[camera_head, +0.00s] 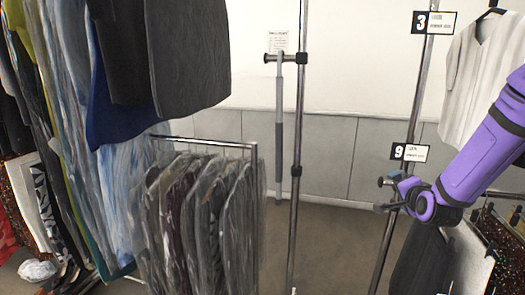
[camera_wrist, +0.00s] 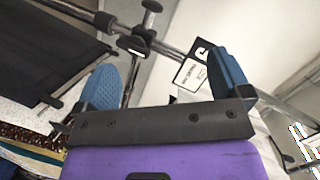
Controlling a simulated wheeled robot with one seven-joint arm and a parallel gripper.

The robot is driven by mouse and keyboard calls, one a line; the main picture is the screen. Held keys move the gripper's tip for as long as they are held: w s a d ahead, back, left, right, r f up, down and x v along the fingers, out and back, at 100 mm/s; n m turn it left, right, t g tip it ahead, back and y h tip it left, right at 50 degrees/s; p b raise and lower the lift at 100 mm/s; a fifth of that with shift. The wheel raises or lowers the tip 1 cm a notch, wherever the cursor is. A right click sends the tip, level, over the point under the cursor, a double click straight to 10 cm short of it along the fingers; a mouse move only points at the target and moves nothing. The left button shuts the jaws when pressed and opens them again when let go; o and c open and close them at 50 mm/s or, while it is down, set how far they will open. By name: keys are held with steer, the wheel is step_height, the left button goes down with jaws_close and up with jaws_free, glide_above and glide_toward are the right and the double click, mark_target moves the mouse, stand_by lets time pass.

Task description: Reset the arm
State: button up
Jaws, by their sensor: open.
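My purple arm reaches in from the right edge of the head view. My gripper (camera_head: 383,194) is at its end, in front of the right-hand metal rack post (camera_head: 405,165). In the wrist view my gripper (camera_wrist: 165,85) shows two blue fingers spread wide apart, with nothing between them. A metal rail with a black clamp (camera_wrist: 132,45) and a white label tag (camera_wrist: 190,70) lie beyond the fingers. I cannot tell from the pictures whether the gripper touches the post.
Signs numbered 3 (camera_head: 434,22) and 9 (camera_head: 410,152) hang on the post. A white shirt (camera_head: 480,75) hangs at upper right, dark garments (camera_head: 420,265) below. Plastic-covered clothes (camera_head: 205,220) hang on a low rack at left centre. Floor (camera_head: 340,245) shows between the posts.

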steer(key=s+a+r+n+g, duration=0.2)
steer(key=s+a+r+n, duration=0.2)
steer(key=s+r, duration=0.25)
steer(key=s+a+r+n+g, duration=0.3)
steer(key=s+r+n, duration=0.15)
steer(key=s, duration=0.25)
steer(key=s+a+r+n+g+y, duration=0.1)
steer(key=s+r+n+g, duration=0.1)
steer(key=s, duration=0.8)
steer(key=s+a+r+n+g, duration=0.2)
steer(key=s+r+n, duration=0.1)
steer(key=s, duration=0.8)
steer(key=shift+r+y, duration=0.4)
steer(key=shift+r, duration=0.05)
